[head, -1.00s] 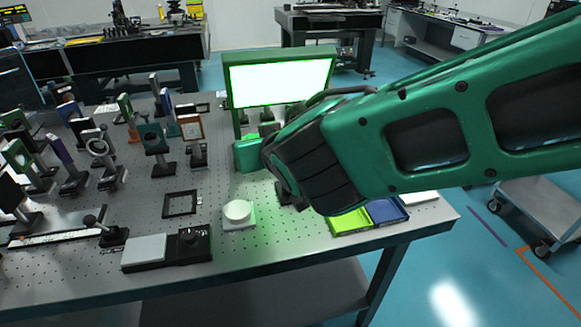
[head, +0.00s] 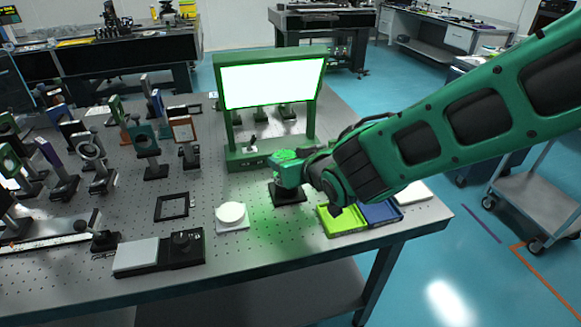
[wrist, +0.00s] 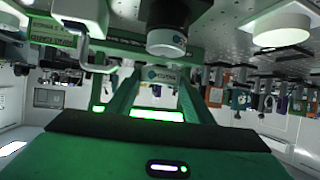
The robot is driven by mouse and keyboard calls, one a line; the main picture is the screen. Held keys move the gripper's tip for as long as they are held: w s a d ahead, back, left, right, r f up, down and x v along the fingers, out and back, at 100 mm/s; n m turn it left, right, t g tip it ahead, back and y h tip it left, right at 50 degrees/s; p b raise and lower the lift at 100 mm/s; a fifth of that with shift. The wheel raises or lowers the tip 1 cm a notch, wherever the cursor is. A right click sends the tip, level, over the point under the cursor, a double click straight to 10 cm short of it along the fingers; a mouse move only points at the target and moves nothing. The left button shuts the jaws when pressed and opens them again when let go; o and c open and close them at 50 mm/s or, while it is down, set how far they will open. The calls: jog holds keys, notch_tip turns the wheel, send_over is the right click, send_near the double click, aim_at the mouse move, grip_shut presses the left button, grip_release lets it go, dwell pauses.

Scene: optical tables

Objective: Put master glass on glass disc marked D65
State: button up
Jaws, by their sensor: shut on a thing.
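My gripper (head: 276,180) is low over a black square base (head: 288,194) on the perforated table, in front of the light box. A dark round piece with a pale labelled rim (wrist: 167,42) shows just beyond the fingertips. A white round disc (head: 231,213) lies on a white square plate, left of my gripper. I cannot read a D65 mark anywhere.
The green-framed light box (head: 230,120) glows behind my gripper. A yellow-green tray (head: 342,220) and a blue tray (head: 382,212) lie to the right. A black frame (head: 172,207) and a black-and-white device (head: 160,252) lie left. Optics mounts crowd the left side.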

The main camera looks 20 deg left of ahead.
jog(key=shift+f, duration=1.2)
jog(key=shift+f, duration=0.15)
jog(key=o, duration=1.1)
jog(key=shift+o, duration=0.2)
jog(key=v, duration=1.2)
